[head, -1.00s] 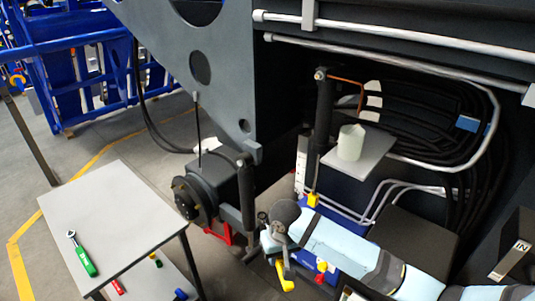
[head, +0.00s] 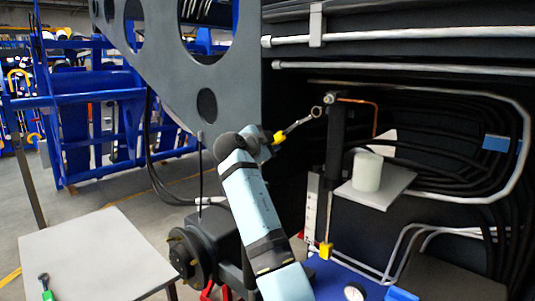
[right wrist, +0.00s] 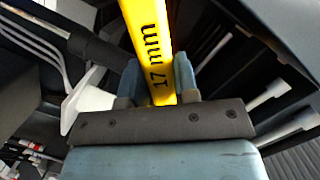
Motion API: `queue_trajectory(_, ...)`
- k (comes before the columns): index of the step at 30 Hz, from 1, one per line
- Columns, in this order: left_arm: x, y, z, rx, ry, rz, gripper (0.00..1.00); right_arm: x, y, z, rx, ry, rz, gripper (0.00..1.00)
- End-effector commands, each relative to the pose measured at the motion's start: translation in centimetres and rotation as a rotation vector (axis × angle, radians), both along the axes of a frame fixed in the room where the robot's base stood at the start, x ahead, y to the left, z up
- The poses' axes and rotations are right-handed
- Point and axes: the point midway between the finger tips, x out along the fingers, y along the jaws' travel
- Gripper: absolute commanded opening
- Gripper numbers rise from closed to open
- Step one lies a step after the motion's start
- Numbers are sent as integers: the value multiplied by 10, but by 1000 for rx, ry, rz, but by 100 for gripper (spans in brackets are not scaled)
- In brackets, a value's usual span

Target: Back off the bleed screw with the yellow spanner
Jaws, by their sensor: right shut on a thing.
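My right gripper (head: 270,140) is shut on the yellow spanner (head: 280,137), whose metal shank points up and right to a ring end (head: 316,112). In the right wrist view the yellow handle (right wrist: 151,45), marked "17 mm", stands between the two fingers (right wrist: 157,85). The ring end is just left of and slightly below a small metal fitting (head: 331,98) atop a black upright cylinder (head: 335,145). The fitting is where a bleed screw may be, but it is too small to make out. The ring looks apart from it. My left gripper is not in view.
A copper pipe (head: 376,115) runs right from the cylinder top. A white cup (head: 367,171) stands on a grey shelf (head: 395,187) right of the cylinder. Metal rails and black hoses surround the bay. A grey table (head: 85,255) with a green-handled tool (head: 47,292) stands lower left.

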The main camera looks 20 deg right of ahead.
Motion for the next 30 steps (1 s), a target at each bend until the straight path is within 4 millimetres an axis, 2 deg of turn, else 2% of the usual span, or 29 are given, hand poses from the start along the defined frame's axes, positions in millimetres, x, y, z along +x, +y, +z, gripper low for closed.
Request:
queue_trajectory(1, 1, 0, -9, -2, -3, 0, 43, 1, 4, 4, -24, -18, -24, 0)
queue_trajectory(4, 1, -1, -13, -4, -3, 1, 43, 0, 7, 18, -63, -38, -60, 0)
queue_trajectory(8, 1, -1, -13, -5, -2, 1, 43, 0, 8, 26, -83, -44, -78, 0)
queue_trajectory(16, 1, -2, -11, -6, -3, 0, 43, 0, 7, 26, -84, -44, -78, 0)
queue_trajectory(20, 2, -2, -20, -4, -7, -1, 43, 0, 10, 22, -84, -46, -74, 0)
queue_trajectory(30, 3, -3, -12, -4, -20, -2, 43, 14, -24, 25, -85, -44, -77, 0)
